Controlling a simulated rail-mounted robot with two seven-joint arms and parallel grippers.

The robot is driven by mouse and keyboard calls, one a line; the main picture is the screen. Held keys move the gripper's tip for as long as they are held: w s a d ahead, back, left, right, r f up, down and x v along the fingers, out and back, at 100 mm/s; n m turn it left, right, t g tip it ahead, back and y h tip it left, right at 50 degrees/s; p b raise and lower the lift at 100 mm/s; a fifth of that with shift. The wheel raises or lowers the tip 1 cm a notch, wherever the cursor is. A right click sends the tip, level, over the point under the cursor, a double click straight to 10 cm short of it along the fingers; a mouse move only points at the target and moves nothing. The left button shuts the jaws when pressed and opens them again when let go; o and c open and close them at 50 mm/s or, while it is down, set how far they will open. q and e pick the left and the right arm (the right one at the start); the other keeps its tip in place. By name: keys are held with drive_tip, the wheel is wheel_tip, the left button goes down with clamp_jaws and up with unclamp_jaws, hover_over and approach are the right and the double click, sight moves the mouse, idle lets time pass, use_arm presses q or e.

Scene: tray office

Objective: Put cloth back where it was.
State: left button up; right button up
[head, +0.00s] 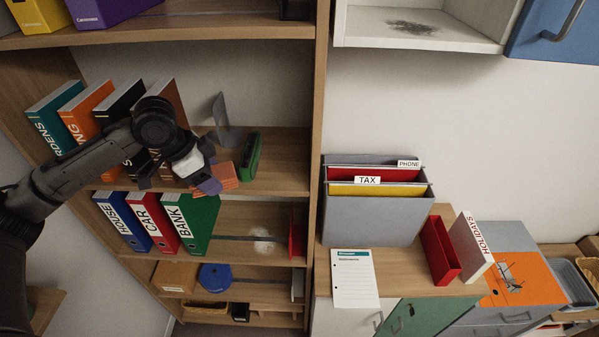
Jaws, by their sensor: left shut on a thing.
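My left gripper (203,178) reaches in from the left, in front of the bookshelf's middle shelf. It is shut on the cloth (225,177), an orange, striped-looking piece beside the fingertips. A purple-grey patch sits at the fingertips, and I cannot tell whether it is part of the cloth or of the gripper. The cloth is in front of the shelf, left of a green object (251,156); whether it touches the shelf is unclear. My right gripper is not in view.
Binders (53,117) stand on the middle shelf, partly behind my arm. A grey metal bookend (222,118) stands right of them. More binders (201,221) and a pale dusty patch (263,241) are on the shelf below. A dark smudge (411,27) marks the open white cabinet.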

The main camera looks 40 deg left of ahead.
use_arm(q)
drive_tip(key=m+g+h, duration=0.1)
drive_tip(key=m, duration=0.2)
drive_tip(key=shift+m, duration=0.4)
drive_tip(key=shift+w+d+r+m+p, duration=0.1)
drive_tip(key=shift+w+r+m+p, duration=0.05)
drive_tip(key=shift+w+m+p, duration=0.2)
drive_tip(key=p, duration=0.5)
hover_over(291, 171)
drive_tip(key=f, duration=0.1)
drive_tip(key=s+a+f, duration=0.1)
drive_tip(key=shift+f+p, duration=0.3)
drive_tip(key=shift+s+f, duration=0.1)
drive_tip(key=shift+f, duration=0.65)
wheel_tip(291, 171, down, 2)
drive_tip(key=shift+f+p, duration=0.1)
drive_tip(key=shift+p, duration=0.35)
drive_tip(key=shift+f+p, duration=0.25)
drive_tip(key=shift+p, duration=0.05)
drive_tip(key=shift+w+f, duration=0.25)
